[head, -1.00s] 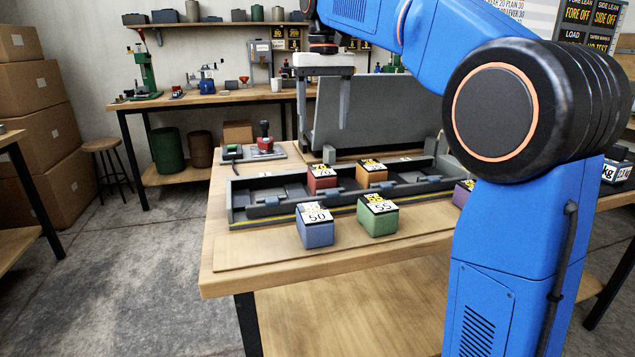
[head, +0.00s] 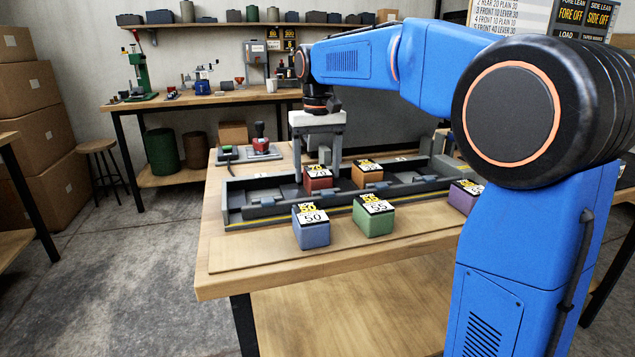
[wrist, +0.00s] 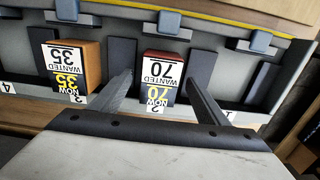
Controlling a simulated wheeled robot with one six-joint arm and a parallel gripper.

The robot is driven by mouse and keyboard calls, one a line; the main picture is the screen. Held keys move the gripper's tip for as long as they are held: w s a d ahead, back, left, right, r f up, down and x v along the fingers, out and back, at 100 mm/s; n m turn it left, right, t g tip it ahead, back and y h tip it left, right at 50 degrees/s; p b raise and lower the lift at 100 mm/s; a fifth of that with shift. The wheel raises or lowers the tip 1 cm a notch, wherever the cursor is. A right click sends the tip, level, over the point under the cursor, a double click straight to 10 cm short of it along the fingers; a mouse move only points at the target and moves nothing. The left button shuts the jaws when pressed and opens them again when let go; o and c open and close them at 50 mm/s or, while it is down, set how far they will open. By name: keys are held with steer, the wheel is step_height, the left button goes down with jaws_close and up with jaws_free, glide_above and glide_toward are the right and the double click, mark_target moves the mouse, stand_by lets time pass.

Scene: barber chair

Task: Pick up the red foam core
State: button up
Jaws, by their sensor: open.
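The red foam core (head: 318,184) is a small block with a black, yellow and white label reading 70. It sits in the grey tray (head: 262,212) on the workbench, left of the orange core (head: 367,179). My gripper (head: 318,168) is open above the tray, its fingers pointing down close to the red core. In the wrist view the red core (wrist: 164,72) lies ahead, between the lines of the two open fingers (wrist: 160,82). The orange core, labelled 35, shows to its left (wrist: 77,62). Nothing is held.
A blue core (head: 311,230) labelled 50 and a green core (head: 374,218) labelled 55 stand on the board in front of the tray. A purple core (head: 465,198) is partly hidden by my arm.

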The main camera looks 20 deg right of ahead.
steer(key=shift+f, duration=0.75)
steer(key=shift+c, duration=0.4)
steer(key=c, duration=1.1)
steer(key=shift+r, duration=0.15)
